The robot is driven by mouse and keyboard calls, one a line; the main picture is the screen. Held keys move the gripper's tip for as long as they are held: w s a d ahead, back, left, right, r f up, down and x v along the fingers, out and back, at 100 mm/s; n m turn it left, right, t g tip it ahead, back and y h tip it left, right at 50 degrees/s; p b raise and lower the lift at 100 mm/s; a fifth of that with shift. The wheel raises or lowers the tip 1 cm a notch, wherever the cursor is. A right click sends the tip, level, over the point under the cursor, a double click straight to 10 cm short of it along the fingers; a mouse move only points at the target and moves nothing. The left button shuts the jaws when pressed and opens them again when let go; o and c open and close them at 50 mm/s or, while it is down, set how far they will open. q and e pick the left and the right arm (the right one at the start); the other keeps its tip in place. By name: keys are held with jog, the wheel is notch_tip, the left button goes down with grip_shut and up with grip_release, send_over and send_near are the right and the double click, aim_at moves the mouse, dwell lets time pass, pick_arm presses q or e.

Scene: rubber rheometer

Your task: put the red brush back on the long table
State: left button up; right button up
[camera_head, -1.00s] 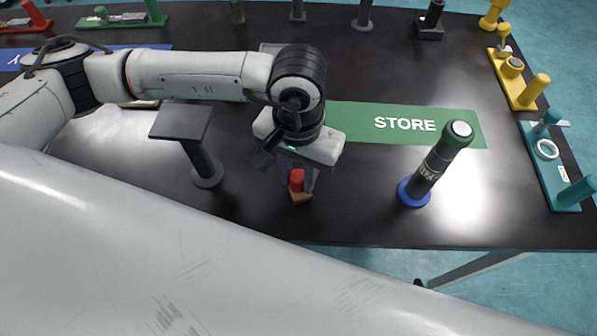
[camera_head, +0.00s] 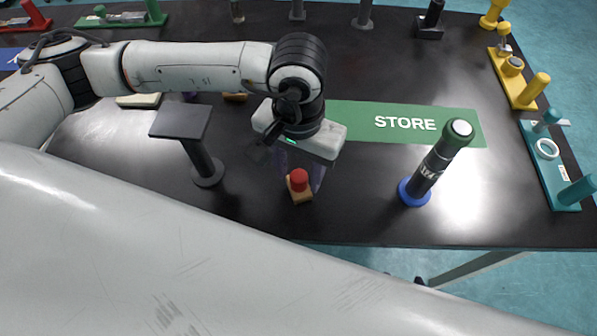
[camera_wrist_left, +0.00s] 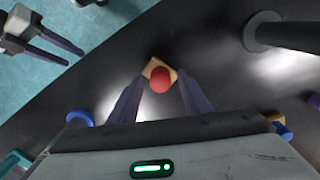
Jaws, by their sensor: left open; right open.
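The red brush (camera_head: 299,180), a red knob on a pale wooden base, stands on the black long table (camera_head: 255,222) near its front edge. In the left wrist view the brush (camera_wrist_left: 160,84) shows ahead of the fingertips, between their lines. My left gripper (camera_head: 300,176) is open and points down just above and behind the brush, with clear gaps beside the knob in the left wrist view. My right gripper (camera_wrist_left: 74,57) shows only in the left wrist view, at upper left, with its two fingers apart and empty, over the floor beyond the table edge.
A grey flat-topped stand (camera_head: 203,160) is left of the brush. A dark cylinder with a blue base (camera_head: 428,172) is to the right. The green STORE strip (camera_head: 380,122) lies behind. Yellow (camera_head: 518,82) and teal (camera_head: 552,170) fixtures line the right edge.

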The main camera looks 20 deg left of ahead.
aim_at(298, 176)
pick_arm(q)
notch_tip(298, 176, up, 11)
jog(key=b, duration=0.1)
